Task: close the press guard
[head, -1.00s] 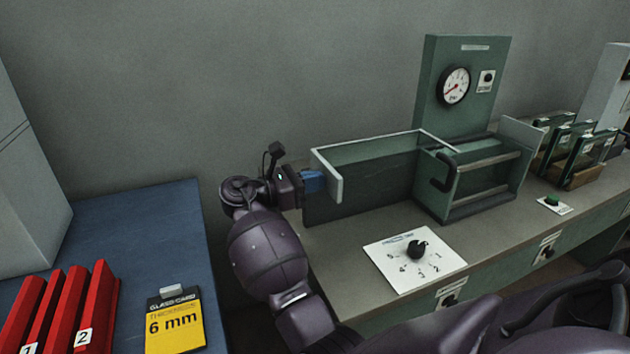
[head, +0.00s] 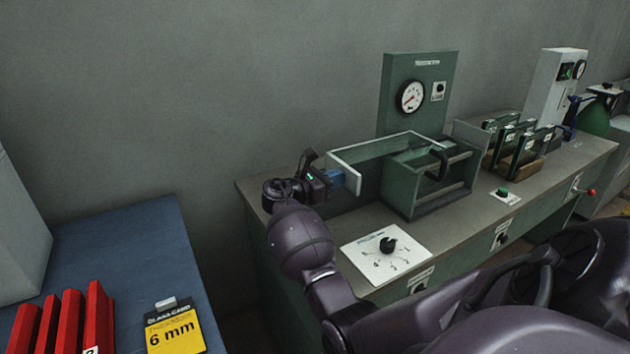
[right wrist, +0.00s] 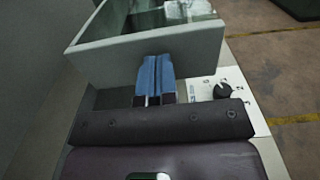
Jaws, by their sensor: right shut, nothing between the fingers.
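The press (head: 408,200) is a green housing on the bench, with a tall back panel carrying a round gauge (head: 411,97). Its guard is a long frame with a pale end plate (head: 345,176) and a dark handle (head: 436,165). The guard sticks out to the left of the housing, so a gap shows between plate and housing. My right gripper (head: 338,178) is shut and empty, its blue fingertips at the outer face of the end plate. In the right wrist view the fingers (right wrist: 155,78) meet that plate (right wrist: 150,55); exact contact is hard to see. My left gripper is not in view.
A white dial plate (head: 385,253) lies on the bench in front of the press. A green button (head: 503,192) and several upright glass panes in a wooden rack (head: 520,160) are to the right. A blue table (head: 120,250) with red blocks stands at left.

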